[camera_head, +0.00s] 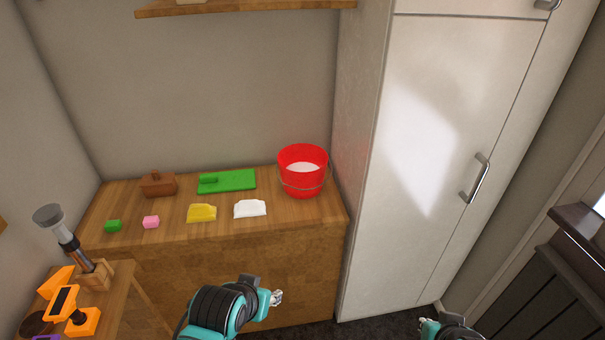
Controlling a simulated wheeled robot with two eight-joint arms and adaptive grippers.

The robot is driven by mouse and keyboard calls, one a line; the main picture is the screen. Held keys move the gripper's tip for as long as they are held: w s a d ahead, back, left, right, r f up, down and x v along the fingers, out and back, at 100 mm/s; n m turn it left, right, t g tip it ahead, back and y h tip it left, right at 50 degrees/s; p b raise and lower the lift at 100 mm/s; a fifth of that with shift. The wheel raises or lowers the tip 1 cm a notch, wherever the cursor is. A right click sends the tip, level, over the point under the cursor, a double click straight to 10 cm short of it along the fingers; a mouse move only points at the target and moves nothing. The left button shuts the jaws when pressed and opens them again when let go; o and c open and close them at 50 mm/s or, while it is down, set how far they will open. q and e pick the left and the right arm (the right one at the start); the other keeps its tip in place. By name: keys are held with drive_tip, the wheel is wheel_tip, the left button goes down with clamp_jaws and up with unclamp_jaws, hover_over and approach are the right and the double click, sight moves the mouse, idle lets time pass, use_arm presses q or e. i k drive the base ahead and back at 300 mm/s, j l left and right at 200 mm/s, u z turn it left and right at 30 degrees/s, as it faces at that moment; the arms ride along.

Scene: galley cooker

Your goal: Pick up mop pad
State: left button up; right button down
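Flat pads lie on the wooden counter: a white folded pad (250,209), a yellow folded pad (202,213) and a green flat piece (235,180) with a raised block at its left end. I cannot tell for sure which one is the mop pad. My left gripper (277,298) is low in front of the counter, below the pads and apart from them. My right gripper (427,327) is at the bottom edge, right of the counter and in front of the cabinet. Both grippers are small in view, and their finger opening is unclear.
A red bucket (303,180) with white contents stands at the counter's right end beside a tall white cabinet (440,150). A brown box (158,184), pink block (151,222) and green block (113,226) sit left. An orange device (66,303) is at lower left. A shelf hangs above.

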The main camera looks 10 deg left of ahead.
sight(255, 207)
drive_tip(key=i+j+u, duration=0.1)
drive_tip(key=i+j, duration=0.35)
drive_tip(key=i+j+u, duration=0.1)
drive_tip(key=i+j, duration=0.35)
drive_tip(key=i, duration=0.2)
